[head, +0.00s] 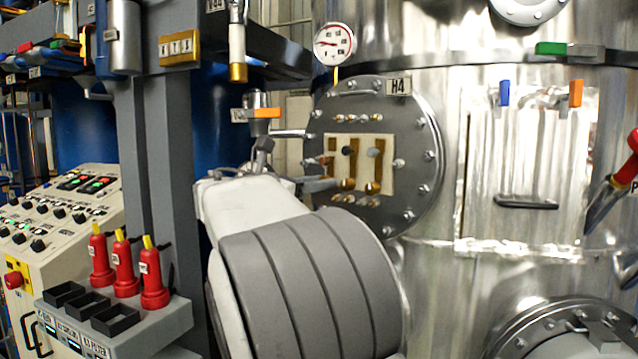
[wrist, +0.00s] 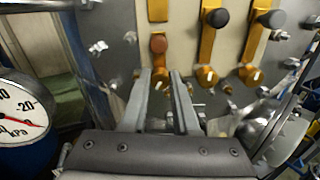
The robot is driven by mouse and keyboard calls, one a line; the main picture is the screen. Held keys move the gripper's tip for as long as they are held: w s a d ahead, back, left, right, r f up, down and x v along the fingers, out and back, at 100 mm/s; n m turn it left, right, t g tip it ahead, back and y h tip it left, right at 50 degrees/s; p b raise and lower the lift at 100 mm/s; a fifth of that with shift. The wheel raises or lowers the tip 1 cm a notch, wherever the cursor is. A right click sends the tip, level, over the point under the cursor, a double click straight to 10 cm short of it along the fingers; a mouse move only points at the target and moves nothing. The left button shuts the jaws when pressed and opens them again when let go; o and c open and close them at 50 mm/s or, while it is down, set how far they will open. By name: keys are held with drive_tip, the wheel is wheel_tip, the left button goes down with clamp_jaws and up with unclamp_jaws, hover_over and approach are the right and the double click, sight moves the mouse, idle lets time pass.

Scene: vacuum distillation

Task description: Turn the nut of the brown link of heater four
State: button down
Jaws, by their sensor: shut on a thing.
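The round steel flange labelled H4 (head: 398,86) carries a pale panel (head: 388,141) with three brass links. The brown link, with its brown knob (wrist: 158,43), is leftmost in the wrist view; a brass bar shows above the knob. Its lower nut (wrist: 160,73) is between my fingertips and partly hidden by them. My gripper (wrist: 161,76) is shut on this nut, one finger on each side. In the head view my gripper (head: 322,184) reaches the panel's lower left, and my arm hides part of the flange.
A black-knobbed link (wrist: 208,50) and a grey-knobbed link (wrist: 258,50) stand close to the right. Bolts ring the flange. A pressure gauge (head: 334,44) is above it; an orange-handled valve (head: 264,113) is left of it.

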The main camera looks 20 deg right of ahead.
drive_tip(key=shift+m, duration=0.4)
drive_tip(key=shift+f+m+b, duration=0.15)
drive_tip(key=shift+m+b, duration=8.35)
drive_tip(key=shift+m, duration=6.2)
